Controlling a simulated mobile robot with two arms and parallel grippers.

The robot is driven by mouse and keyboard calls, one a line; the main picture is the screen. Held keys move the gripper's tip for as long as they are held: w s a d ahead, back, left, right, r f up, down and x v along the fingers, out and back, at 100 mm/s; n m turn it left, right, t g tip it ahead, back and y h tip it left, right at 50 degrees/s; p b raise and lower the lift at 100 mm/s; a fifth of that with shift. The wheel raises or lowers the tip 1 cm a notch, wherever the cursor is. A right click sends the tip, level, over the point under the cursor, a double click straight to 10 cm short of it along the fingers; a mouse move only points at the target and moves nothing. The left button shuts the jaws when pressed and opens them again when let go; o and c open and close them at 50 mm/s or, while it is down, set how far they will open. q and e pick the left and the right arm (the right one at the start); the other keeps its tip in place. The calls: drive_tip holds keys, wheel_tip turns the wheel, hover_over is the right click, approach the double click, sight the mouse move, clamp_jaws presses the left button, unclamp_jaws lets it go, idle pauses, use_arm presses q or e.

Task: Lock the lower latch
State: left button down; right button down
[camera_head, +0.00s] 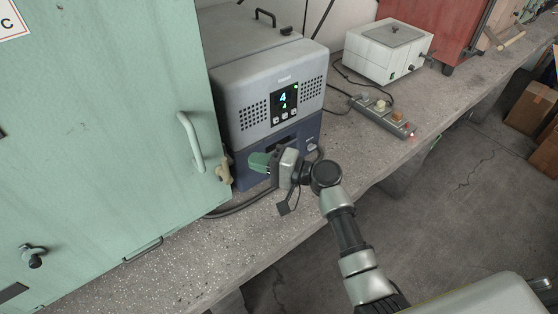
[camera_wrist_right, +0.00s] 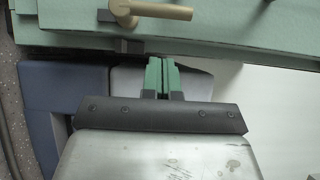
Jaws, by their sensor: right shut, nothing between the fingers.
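A tan latch (camera_head: 224,172) sits at the right edge of the pale green cabinet door (camera_head: 110,110), low beside the white door handle (camera_head: 192,142). In the right wrist view the latch (camera_wrist_right: 152,11) shows at the top, its arm lying sideways from a round pivot. My right gripper (camera_head: 256,161) is shut and empty, its green fingers pointing at the cabinet edge, a short way right of the latch and apart from it. My left gripper is not in view.
A grey and blue instrument (camera_head: 268,92) with a lit display reading 4 stands close behind my right gripper. A power strip (camera_head: 384,115) and a white box (camera_head: 387,52) stand farther back on the concrete bench (camera_head: 160,284). The bench front is mostly clear.

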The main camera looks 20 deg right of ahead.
sight(223, 166)
drive_tip(key=a, duration=0.1)
drive_tip(key=a+p, duration=0.1)
drive_tip(key=a, duration=0.2)
drive_tip(key=shift+s+a+p, duration=0.15)
drive_tip(key=shift+s+p, duration=0.15)
drive_tip(key=shift+p, duration=0.1)
